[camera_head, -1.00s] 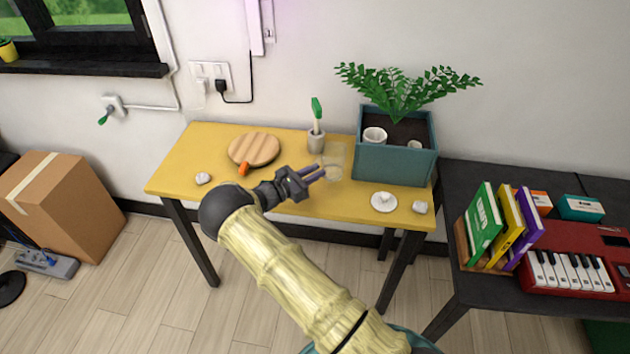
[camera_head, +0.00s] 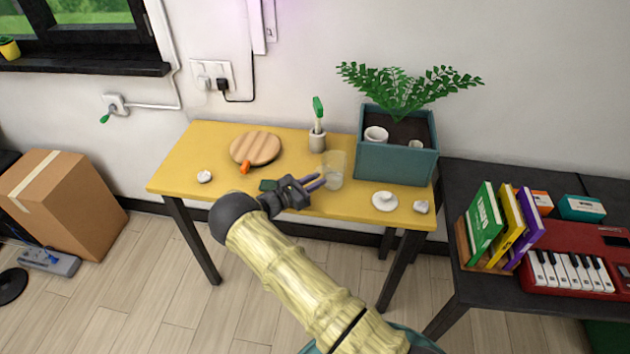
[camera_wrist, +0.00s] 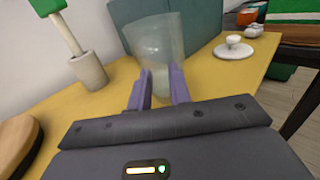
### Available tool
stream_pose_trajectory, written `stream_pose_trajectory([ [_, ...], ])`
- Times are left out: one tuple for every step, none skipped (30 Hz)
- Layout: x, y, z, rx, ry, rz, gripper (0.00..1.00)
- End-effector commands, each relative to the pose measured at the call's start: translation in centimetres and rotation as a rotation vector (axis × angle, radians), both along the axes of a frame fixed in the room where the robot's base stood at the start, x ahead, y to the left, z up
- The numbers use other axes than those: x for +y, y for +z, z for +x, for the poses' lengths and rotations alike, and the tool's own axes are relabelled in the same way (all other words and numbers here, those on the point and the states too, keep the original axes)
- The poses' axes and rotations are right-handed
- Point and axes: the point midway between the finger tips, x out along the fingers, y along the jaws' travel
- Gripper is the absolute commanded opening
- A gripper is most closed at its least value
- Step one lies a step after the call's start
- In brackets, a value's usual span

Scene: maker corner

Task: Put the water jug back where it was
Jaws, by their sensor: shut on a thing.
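The water jug is a clear, see-through vessel (camera_head: 334,168) at the middle of the yellow table, just left of the teal planter. It also shows in the wrist view (camera_wrist: 156,38), where it looks slightly tilted. My gripper (camera_head: 318,182) reaches it from the front left. In the wrist view its two purple fingers (camera_wrist: 160,86) are shut on the lower part of the jug. I cannot tell whether the jug's base touches the table.
The teal planter (camera_head: 395,164) stands right of the jug. A cup with a green brush (camera_head: 317,140) stands behind it. A round wooden board (camera_head: 255,148) lies left. A white lidded dish (camera_head: 385,201) sits right. The table's front left is mostly clear.

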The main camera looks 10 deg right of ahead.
Motion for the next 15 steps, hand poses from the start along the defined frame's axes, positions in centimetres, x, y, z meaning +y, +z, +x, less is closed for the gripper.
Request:
stream_pose_trajectory([
  [0.00, -0.23, 0.01, 0.000, 0.000, -0.001, 0.00],
  [0.00, -0.30, 0.01, 0.000, 0.000, -0.001, 0.00],
  [0.00, -0.39, 0.00, 0.000, 0.000, -0.001, 0.00],
  [0.00, -0.46, 0.01, 0.000, 0.000, -0.001, 0.00],
  [0.00, -0.53, 0.00, 0.000, 0.000, -0.001, 0.00],
  [0.01, -0.64, 0.00, 0.000, 0.000, -0.001, 0.00],
  [0.00, -0.73, -0.01, 0.000, 0.000, -0.001, 0.00],
  [0.01, -0.82, -0.02, 0.001, 0.000, 0.000, 0.00],
  [0.01, -0.94, -0.03, 0.002, 0.000, -0.001, 0.00],
  [0.01, -1.04, -0.04, 0.002, 0.000, -0.001, 0.00],
  [0.02, -1.04, -0.07, 0.004, 0.000, 0.000, 0.24],
  [0.01, -1.04, -0.08, 0.005, 0.000, 0.001, 0.31],
  [0.01, -1.07, -0.09, 0.006, 0.000, 0.000, 0.37],
  [0.01, -1.11, -0.11, 0.007, 0.000, 0.000, 0.41],
  [0.00, -1.15, -0.12, 0.007, 0.001, 0.001, 0.41],
])
